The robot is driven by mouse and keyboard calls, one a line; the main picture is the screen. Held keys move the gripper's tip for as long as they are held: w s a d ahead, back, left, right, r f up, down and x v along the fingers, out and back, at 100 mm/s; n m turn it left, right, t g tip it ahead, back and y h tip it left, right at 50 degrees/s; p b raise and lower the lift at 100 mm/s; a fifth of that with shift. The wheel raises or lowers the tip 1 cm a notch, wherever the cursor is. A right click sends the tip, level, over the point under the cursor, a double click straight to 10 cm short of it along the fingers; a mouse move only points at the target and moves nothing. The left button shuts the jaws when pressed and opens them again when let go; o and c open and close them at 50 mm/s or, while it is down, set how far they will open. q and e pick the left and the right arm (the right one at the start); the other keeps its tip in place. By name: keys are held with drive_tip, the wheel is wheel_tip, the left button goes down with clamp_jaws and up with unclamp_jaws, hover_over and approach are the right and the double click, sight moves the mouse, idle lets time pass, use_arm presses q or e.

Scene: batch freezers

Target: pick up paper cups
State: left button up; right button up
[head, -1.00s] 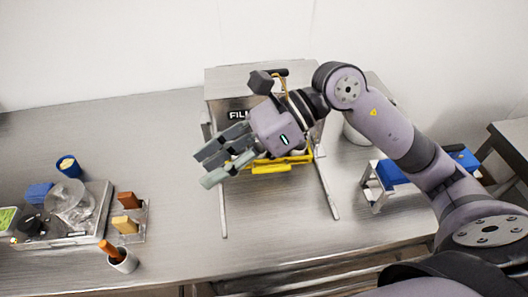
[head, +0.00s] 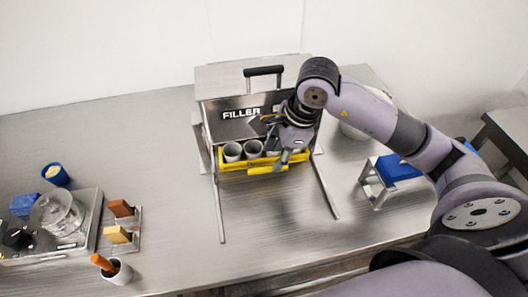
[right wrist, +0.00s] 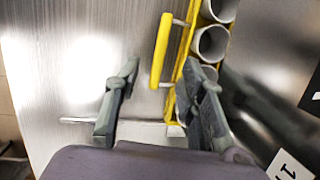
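Several white paper cups stand in a row in a yellow tray (head: 237,165) at the front of the FILLER machine (head: 235,112). The left cup (head: 232,151) and its neighbour (head: 252,149) show clearly; those to the right are partly hidden by my right gripper (head: 282,158). The gripper points down over the tray's right part. In the right wrist view my right gripper (right wrist: 160,95) is open and empty. The yellow handle (right wrist: 161,50) lies ahead between the lines of its fingers, and one finger overlaps the tray edge beside a cup (right wrist: 210,43). My left gripper is out of view.
Metal rails (head: 327,190) run forward from the machine. A blue-topped stand (head: 395,169) is at the right. The front middle table is clear.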

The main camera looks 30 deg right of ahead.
sight(269, 168)
drive_tip(key=p+x, duration=0.1)
drive_tip(key=x, duration=0.6)
drive_tip(key=shift+w+a+f, duration=0.1)
drive_tip(key=shift+f, duration=0.25)
clamp_jaws()
